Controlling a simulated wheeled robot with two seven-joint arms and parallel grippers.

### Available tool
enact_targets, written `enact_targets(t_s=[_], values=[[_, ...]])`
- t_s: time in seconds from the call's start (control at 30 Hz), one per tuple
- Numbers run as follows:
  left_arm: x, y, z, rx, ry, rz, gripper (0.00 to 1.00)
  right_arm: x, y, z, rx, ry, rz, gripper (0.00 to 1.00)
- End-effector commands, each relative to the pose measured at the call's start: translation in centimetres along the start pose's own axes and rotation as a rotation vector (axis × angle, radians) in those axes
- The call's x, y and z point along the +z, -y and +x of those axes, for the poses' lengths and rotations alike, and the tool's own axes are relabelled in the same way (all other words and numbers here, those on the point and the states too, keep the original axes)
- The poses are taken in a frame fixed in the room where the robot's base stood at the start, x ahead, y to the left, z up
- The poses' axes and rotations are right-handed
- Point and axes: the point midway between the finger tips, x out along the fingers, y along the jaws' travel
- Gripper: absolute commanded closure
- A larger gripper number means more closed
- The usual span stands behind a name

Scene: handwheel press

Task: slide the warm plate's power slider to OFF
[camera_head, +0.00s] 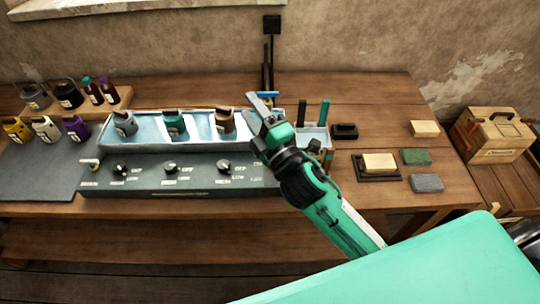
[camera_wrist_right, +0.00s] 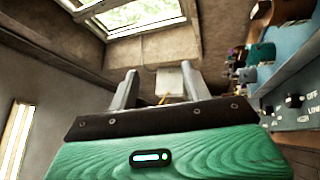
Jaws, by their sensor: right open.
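The warm plate (camera_head: 190,180) is a long grey box on the table with a pale blue tray top. Its front panel carries several black knobs, with OFF and other labels beside them. A small pale knob (camera_head: 90,163) sits at its left end; I cannot tell for sure that it is the power slider. My right gripper (camera_head: 263,99) is open and empty above the right end of the plate, far from that pale knob. The right wrist view shows its two fingers apart (camera_wrist_right: 163,88) and part of the plate's panel (camera_wrist_right: 297,115). My left gripper is not in view.
Several small pitchers, such as a teal one (camera_head: 174,123), stand in the tray. A container with green-handled tools (camera_head: 313,137) stands right of it. Blocks (camera_head: 416,157) lie farther right. Bottles and cups on a wooden stand (camera_head: 115,98) are at the left. A grey mat (camera_head: 40,178) lies below them.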

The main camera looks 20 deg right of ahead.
Motion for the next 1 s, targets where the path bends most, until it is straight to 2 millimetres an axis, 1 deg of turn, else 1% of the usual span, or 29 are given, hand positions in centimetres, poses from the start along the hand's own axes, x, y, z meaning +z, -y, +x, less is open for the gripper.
enact_targets(t_s=[0.03, 0.1, 0.23, 0.3, 0.37, 0.4, 0.47, 0.5, 0.57, 0.63, 0.73, 0.77, 0.8, 0.87, 0.93, 0.97, 1.0], values=[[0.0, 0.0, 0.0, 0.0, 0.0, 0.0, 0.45, -1.8, -1.6, 1.2, 0.082, -0.087, -0.116, 0.51], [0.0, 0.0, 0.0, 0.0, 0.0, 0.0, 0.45, -4.6, -3.4, 2.0, 0.196, -0.206, -0.282, 0.51], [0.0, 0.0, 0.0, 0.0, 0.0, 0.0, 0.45, -9.8, -5.4, 2.4, 0.41, -0.425, -0.596, 0.51], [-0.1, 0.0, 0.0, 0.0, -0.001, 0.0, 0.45, -12.4, -5.6, 2.1, 0.525, -0.542, -0.766, 0.51], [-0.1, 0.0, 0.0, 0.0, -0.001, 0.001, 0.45, -14.4, -5.3, 1.6, 0.623, -0.642, -0.912, 0.51], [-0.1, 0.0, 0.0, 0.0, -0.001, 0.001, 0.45, -15.5, -4.9, 1.2, 0.688, -0.711, -1.007, 0.51], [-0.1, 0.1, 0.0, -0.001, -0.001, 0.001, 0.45, -16.9, -3.9, 0.5, 0.784, -0.816, -1.15, 0.51], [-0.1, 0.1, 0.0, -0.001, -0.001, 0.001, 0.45, -17.6, -3.1, 0.0, 0.846, -0.887, -1.242, 0.51], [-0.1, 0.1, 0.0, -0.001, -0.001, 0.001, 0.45, -18.1, -1.6, -0.7, 0.939, -0.999, -1.379, 0.51], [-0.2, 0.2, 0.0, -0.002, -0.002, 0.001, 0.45, -18.2, 0.5, -1.4, 1.043, -1.134, -1.533, 0.51], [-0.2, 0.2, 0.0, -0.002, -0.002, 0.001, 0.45, -16.9, 3.5, -2.1, 1.18, -1.344, -1.739, 0.51], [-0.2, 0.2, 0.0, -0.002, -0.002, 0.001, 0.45, -16.2, 4.5, -2.2, 1.218, -1.412, -1.795, 0.51], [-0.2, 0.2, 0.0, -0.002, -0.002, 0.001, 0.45, -15.1, 5.6, -2.3, 1.265, -1.508, -1.866, 0.51], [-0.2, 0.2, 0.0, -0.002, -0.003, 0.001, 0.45, -12.9, 7.2, -2.3, 1.329, -1.66, -1.962, 0.51], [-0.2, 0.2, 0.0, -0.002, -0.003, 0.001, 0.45, -9.8, 8.7, -2.1, 1.39, -1.854, -2.054, 0.51], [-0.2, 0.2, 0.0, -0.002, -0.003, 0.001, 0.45, -8.3, 9.1, -1.9, -1.377, 1.896, 2.037, 0.51], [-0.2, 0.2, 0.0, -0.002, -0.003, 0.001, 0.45, -6.3, 9.6, -1.7, -1.307, 1.882, 1.934, 0.51]])
